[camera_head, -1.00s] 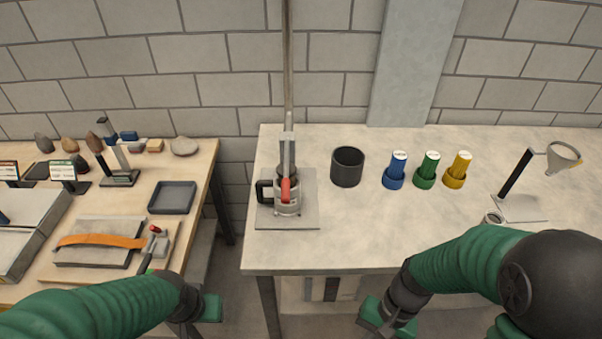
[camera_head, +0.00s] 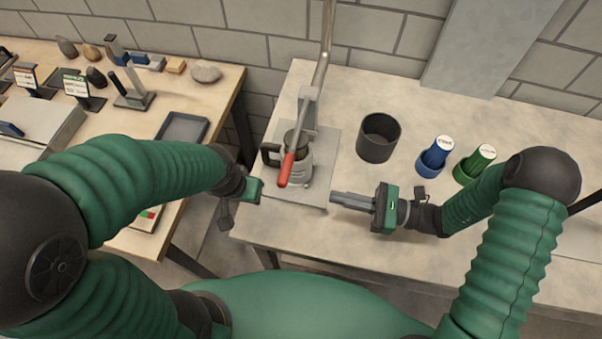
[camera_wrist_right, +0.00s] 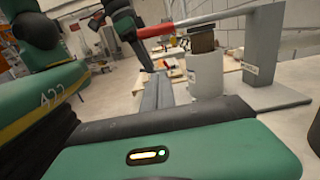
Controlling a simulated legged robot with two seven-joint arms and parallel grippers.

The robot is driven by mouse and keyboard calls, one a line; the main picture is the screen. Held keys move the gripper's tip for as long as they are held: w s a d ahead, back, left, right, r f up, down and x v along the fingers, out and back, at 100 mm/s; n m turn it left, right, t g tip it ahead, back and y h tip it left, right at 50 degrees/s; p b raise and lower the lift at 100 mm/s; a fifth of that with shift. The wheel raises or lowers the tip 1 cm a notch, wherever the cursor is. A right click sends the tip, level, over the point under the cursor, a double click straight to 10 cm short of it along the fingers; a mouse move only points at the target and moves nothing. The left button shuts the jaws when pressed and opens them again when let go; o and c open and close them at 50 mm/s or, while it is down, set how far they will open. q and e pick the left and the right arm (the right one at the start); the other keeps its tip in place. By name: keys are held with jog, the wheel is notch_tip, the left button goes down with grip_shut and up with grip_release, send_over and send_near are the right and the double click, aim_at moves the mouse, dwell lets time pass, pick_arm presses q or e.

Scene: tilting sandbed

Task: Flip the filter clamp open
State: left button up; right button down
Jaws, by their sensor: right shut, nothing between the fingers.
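The filter clamp has a long metal lever with a red handle (camera_head: 286,169), tilted down toward me over a pale cylindrical holder (camera_head: 302,168) on a grey base plate (camera_head: 318,193). In the right wrist view the red handle (camera_wrist_right: 168,28) reaches left above the white holder (camera_wrist_right: 205,75), and the lever runs to a grey upright (camera_wrist_right: 262,45). My right gripper (camera_head: 334,200) is shut and empty, right of the holder and apart from the handle. In the wrist view its fingers (camera_wrist_right: 157,88) point toward the clamp. My left gripper (camera_head: 243,200) hangs left of the clamp; its fingers are partly hidden.
A dark cup (camera_head: 376,152) stands right of the clamp. Blue (camera_head: 433,160) and green (camera_head: 475,165) capped containers stand beyond it, near my right arm. A wooden table (camera_head: 180,85) with trays, stones and signs is at left, across a gap.

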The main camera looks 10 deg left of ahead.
jog(key=a+r+p, duration=0.3)
jog(key=a+r, duration=0.1)
jog(key=a, duration=0.6)
jog(key=shift+w, duration=0.3)
jog(key=shift+r, duration=0.1)
jog(key=shift+r, duration=0.1)
